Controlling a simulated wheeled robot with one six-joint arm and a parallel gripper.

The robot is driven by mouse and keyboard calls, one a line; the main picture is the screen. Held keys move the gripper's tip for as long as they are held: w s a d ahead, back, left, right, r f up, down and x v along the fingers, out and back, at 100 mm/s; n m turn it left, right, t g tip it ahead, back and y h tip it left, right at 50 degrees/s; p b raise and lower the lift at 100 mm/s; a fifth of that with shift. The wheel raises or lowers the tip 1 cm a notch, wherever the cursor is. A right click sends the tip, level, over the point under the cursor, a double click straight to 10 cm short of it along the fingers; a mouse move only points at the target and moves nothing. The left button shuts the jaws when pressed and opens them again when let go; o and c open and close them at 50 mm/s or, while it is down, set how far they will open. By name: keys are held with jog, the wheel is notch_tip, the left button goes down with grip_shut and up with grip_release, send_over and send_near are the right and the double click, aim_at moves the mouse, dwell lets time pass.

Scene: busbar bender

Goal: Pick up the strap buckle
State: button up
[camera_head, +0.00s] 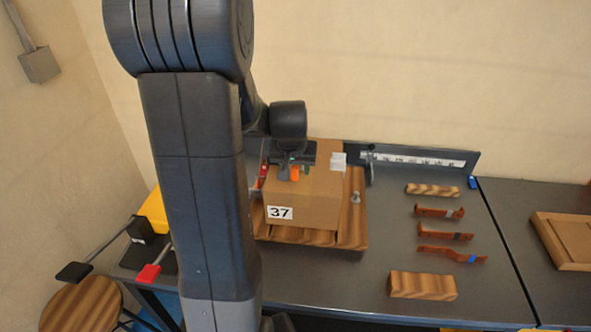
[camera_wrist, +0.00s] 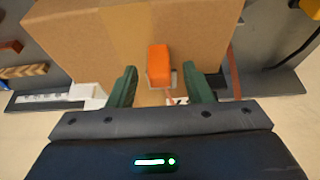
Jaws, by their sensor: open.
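The strap buckle looks to be the small orange block (camera_wrist: 158,64) on top of a cardboard box (camera_wrist: 75,35). In the head view the orange piece (camera_head: 295,174) shows at the box's top, beside my gripper (camera_head: 291,169). In the wrist view my gripper (camera_wrist: 161,72) is open, with one green finger on each side of the orange block and gaps between. Nothing is held. The box (camera_head: 315,206) bears a "37" label and sits on a striped wooden base (camera_head: 351,236). A pale strip lies under the block; its lower end is partly hidden.
The grey bench (camera_head: 340,286) carries several copper-coloured bent bars (camera_head: 445,232) and two wooden blocks (camera_head: 423,285) at the right. A rail with a white scale (camera_head: 420,160) stands behind. A yellow-and-black device with levers (camera_head: 153,211) is at the left. My arm hides part of the bench.

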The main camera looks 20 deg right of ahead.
jog(key=shift+f, duration=0.3)
grip_shut()
jog(key=shift+r, duration=0.1)
